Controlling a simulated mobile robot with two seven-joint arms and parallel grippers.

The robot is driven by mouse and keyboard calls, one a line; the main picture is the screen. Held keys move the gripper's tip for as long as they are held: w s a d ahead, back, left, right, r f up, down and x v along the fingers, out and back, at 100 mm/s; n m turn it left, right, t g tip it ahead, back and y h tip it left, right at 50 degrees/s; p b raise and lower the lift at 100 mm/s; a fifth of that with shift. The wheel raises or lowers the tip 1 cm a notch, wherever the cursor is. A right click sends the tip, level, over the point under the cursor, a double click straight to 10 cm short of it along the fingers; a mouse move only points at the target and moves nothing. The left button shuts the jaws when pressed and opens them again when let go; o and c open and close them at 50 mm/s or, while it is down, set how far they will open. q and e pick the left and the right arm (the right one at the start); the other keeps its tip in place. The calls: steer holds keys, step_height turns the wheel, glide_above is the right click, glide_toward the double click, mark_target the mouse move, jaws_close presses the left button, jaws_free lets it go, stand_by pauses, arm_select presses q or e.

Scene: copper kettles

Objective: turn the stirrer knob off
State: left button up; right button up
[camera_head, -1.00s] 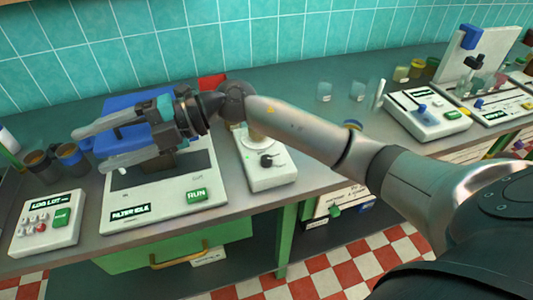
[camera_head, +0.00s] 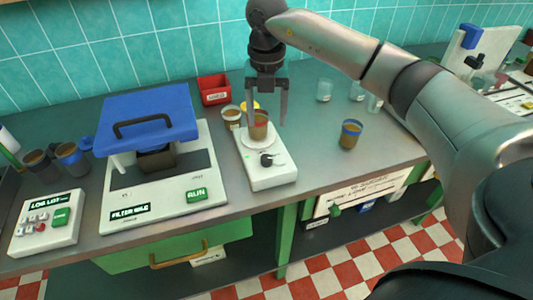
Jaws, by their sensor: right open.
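The stirrer (camera_head: 272,178) is a white box with a pale round plate on top, standing on the grey counter. Its black knob (camera_head: 267,160) is on the front part of the top, with a pointer toward the right. A brown-filled cup (camera_head: 258,125) stands on the stirrer's plate. My right gripper (camera_head: 267,118) is open and points down, with its two fingers on either side of the cup, above and behind the knob. I cannot tell whether the fingers touch the cup. My left gripper is not in view.
A white filter machine (camera_head: 196,160) with a blue lid (camera_head: 150,110) stands left of the stirrer. A red bin (camera_head: 213,90) and a cup (camera_head: 231,117) are behind. A blue-rimmed cup (camera_head: 350,135) stands to the right, with clear counter between.

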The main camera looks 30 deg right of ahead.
mark_target(266, 157)
step_height(266, 157, down, 12)
steer(key=shift+f+b, duration=0.2)
steer(key=shift+b, duration=0.3)
jaws_close()
stand_by(0.4)
